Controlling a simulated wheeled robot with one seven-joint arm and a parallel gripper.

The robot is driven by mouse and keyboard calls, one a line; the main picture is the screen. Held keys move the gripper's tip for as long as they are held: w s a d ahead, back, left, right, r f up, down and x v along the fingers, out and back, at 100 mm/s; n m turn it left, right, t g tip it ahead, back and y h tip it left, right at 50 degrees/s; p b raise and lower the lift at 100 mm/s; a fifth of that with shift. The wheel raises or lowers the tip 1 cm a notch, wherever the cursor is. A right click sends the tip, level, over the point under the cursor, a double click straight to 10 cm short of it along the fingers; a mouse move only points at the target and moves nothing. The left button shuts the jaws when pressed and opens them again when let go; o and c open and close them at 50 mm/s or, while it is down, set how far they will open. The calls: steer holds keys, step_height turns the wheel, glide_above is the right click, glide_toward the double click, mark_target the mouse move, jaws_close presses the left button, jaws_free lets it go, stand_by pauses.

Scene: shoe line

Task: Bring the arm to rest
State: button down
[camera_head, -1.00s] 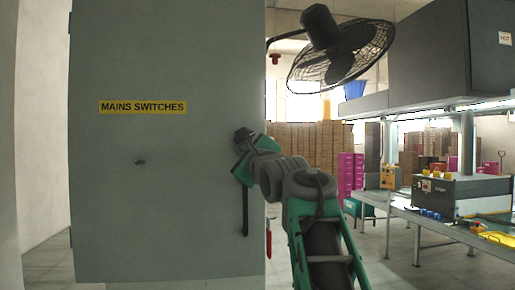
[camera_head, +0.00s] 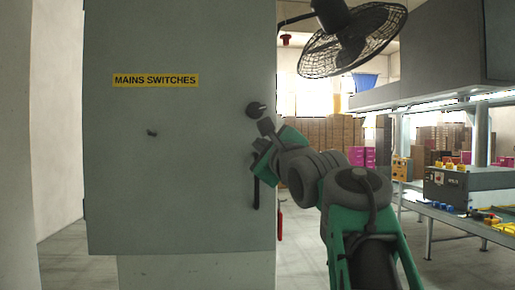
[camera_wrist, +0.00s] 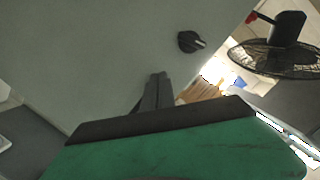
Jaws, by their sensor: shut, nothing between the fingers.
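My arm reaches up from the lower right in the head view, in green and grey. My gripper (camera_head: 264,127) is in front of the right edge of a grey cabinet (camera_head: 180,180), just below a round black knob (camera_head: 256,109). In the wrist view my gripper's fingers (camera_wrist: 157,92) are together and empty. The black knob (camera_wrist: 190,41) is beyond them to the upper right, apart from them. The cabinet door is shut as far as I can see. Part of the black handle (camera_head: 256,193) below is hidden behind my gripper.
A yellow label reading MAINS SWITCHES (camera_head: 155,80) is on the cabinet. A black fan (camera_head: 352,40) hangs to the upper right. A workbench (camera_head: 470,222) with a grey machine (camera_head: 468,185) stands at the right. Stacked boxes (camera_head: 325,132) are at the back. A red handle (camera_head: 279,225) hangs by the cabinet edge.

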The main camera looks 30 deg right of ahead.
steer(key=shift+v, duration=1.05)
steer(key=shift+a+f, duration=0.1)
